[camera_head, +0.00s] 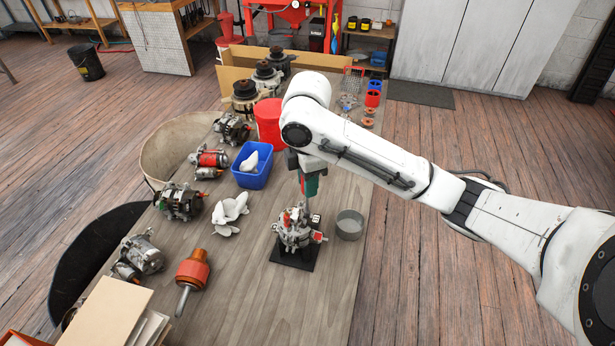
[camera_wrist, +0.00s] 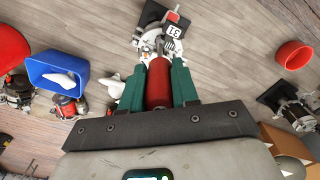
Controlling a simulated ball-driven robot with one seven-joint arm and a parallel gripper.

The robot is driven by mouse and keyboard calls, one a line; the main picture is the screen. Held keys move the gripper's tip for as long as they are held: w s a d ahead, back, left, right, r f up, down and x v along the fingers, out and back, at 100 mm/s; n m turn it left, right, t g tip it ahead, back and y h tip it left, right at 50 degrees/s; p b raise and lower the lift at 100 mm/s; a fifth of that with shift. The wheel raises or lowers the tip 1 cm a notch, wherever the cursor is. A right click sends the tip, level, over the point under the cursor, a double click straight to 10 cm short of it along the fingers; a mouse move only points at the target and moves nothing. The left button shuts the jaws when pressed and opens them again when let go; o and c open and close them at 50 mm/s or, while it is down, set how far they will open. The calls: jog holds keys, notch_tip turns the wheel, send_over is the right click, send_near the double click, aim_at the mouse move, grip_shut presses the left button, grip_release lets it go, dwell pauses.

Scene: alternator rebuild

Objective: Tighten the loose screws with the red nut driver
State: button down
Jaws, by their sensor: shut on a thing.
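My gripper (camera_head: 310,184) is above the table, over the alternator (camera_head: 293,236) on its black mat (camera_head: 293,262). In the wrist view my green gripper fingers (camera_wrist: 159,78) are shut on the red nut driver (camera_wrist: 158,92), whose red handle lies between them. The driver points at the alternator, which also shows in the wrist view (camera_wrist: 150,42) with a black-and-white number tag (camera_wrist: 174,31). The driver's tip and the screw heads are too small or hidden, so I cannot tell whether they touch.
A grey round dish (camera_head: 350,224) stands right of the alternator. A blue bin (camera_head: 252,177) holding a white object, a white crumpled cloth (camera_head: 230,214) and a red-orange rotor (camera_head: 192,268) lie to the left. Several other alternators line the left edge. A red container (camera_head: 269,124) stands behind my gripper.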

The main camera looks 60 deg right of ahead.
jog(key=shift+r, duration=0.1)
dwell(0.3)
jog(key=shift+r, duration=2.45)
jog(key=shift+d, duration=0.1)
